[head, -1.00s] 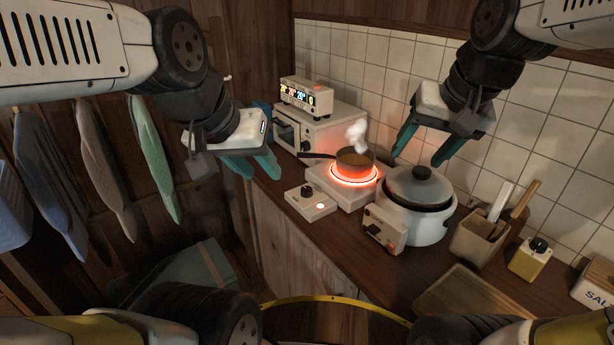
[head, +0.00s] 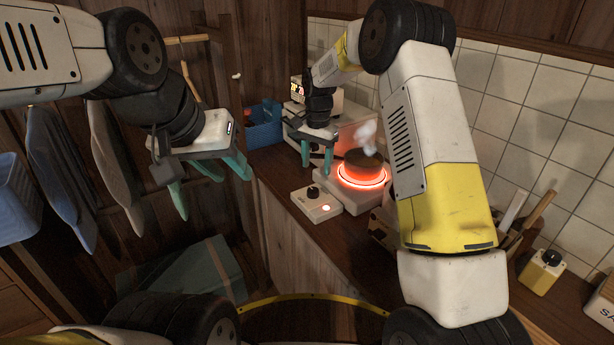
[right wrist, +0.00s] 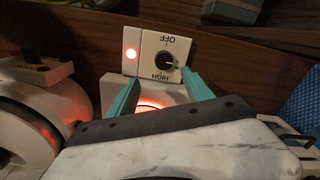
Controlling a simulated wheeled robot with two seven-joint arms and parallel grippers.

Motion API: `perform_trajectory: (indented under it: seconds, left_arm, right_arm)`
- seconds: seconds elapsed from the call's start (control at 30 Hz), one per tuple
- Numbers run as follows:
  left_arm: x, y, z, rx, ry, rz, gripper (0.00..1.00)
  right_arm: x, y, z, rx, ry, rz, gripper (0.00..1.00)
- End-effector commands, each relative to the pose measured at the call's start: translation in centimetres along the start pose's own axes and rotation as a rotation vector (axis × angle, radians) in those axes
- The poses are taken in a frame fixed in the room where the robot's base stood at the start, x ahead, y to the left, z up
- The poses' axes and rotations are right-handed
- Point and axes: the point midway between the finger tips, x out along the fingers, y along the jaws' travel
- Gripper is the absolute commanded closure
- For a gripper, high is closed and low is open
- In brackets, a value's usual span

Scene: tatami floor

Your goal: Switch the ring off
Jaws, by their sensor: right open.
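The ring (head: 376,182) glows red-orange under a steaming pan (head: 362,163) on the counter. In the right wrist view the knob (right wrist: 166,62) sits between OFF and HIGH labels, beside the glowing lamp (right wrist: 131,54). My right gripper (head: 316,165) is open and empty, above and behind the control box; its fingers (right wrist: 160,75) lie either side of the knob in the wrist picture. Contact does not show. My left gripper (head: 228,170) is open and empty, left of the counter.
My right arm hides most of the rice cooker, whose edge (right wrist: 35,125) shows in the wrist view. A white appliance (head: 350,120) and blue bin (head: 263,127) stand at the back. A yellow timer (head: 541,271) is on the right. Garments hang on the left.

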Motion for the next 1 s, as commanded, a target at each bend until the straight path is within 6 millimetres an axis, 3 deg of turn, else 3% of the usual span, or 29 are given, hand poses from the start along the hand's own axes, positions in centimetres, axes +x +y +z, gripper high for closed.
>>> perform_trajectory:
  seconds: [0.27,0.6,1.0]
  left_arm:
    - [0.0,0.0,0.0,0.0,0.0,0.0,0.64]
    - [0.0,0.0,0.0,0.0,0.0,0.0,0.64]
    - [0.0,0.0,0.0,0.0,0.0,0.0,0.64]
  right_arm:
    - [3.0,-0.7,-0.1,0.023,-0.01,0.019,0.41]
    - [8.2,-0.6,0.0,0.022,-0.01,0.018,0.41]
    - [9.4,-0.6,-0.1,0.021,-0.007,0.016,0.41]
